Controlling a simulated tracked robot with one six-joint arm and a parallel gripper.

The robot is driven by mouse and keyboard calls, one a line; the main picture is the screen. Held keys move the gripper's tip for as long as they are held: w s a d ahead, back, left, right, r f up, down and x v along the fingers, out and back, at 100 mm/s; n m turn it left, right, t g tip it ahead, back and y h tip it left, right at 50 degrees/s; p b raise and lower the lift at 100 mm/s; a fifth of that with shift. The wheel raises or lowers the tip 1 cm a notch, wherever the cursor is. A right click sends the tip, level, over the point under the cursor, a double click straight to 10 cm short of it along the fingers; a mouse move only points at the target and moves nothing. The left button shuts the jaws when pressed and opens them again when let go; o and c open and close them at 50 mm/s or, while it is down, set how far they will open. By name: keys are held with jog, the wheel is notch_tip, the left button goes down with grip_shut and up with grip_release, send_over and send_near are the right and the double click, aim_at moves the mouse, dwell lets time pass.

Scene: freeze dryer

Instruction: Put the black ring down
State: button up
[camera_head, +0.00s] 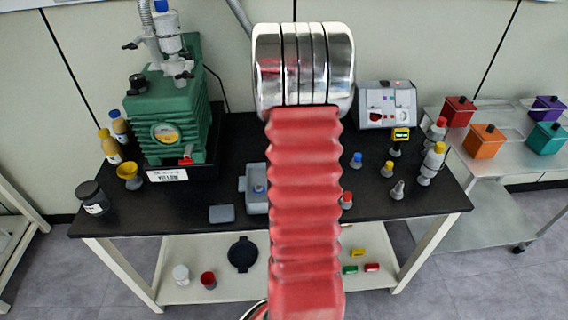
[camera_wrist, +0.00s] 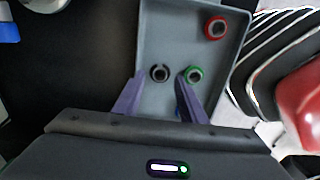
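The black ring (camera_wrist: 160,80) lies in a grey tray (camera_wrist: 178,40) in the wrist view. My gripper (camera_wrist: 161,78) is over the tray with its two purple fingers apart. The ring shows between the fingertips, with a gap on each side, and no finger appears to touch it. A green ring (camera_wrist: 194,82) lies just right of the right fingertip, and a red ring (camera_wrist: 215,20) is at the upper right of the tray. A bit of blue shows behind the right finger. In the head view, my arm hides my gripper and part of the tray (camera_head: 257,170).
The tray stands on a black table (camera_head: 225,165). A grey lid (camera_head: 221,214) lies left of it. A green pump (camera_head: 172,120) is at the back left. Several small colour-topped fittings (camera_head: 388,169) stand at the right. A dark bottle (camera_head: 92,198) is at the left edge.

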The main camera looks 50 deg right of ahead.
notch_tip(320, 180, up, 10)
dwell(0.4)
dwell(0.3)
jog(key=shift+r, duration=0.1)
jog(key=w+a+r+m+t+h, duration=0.15)
jog(key=a+r, duration=0.25)
jog(key=a, duration=0.7)
jog(key=w+a+r+m+t, duration=0.15)
jog(key=a+r, duration=0.25)
jog(key=a, duration=0.7)
jog(key=s+a+m+t, duration=0.1)
jog(key=s+a+m, duration=0.1)
jog(key=s+a, duration=0.3)
jog(key=s+a+m+t+y, duration=0.1)
jog(key=s+a+m, duration=0.2)
jog(key=a, duration=1.1)
jog(key=shift+s+a+f+t, duration=0.15)
jog(key=shift+s+a+t, duration=0.15)
jog(key=shift+s, duration=0.85)
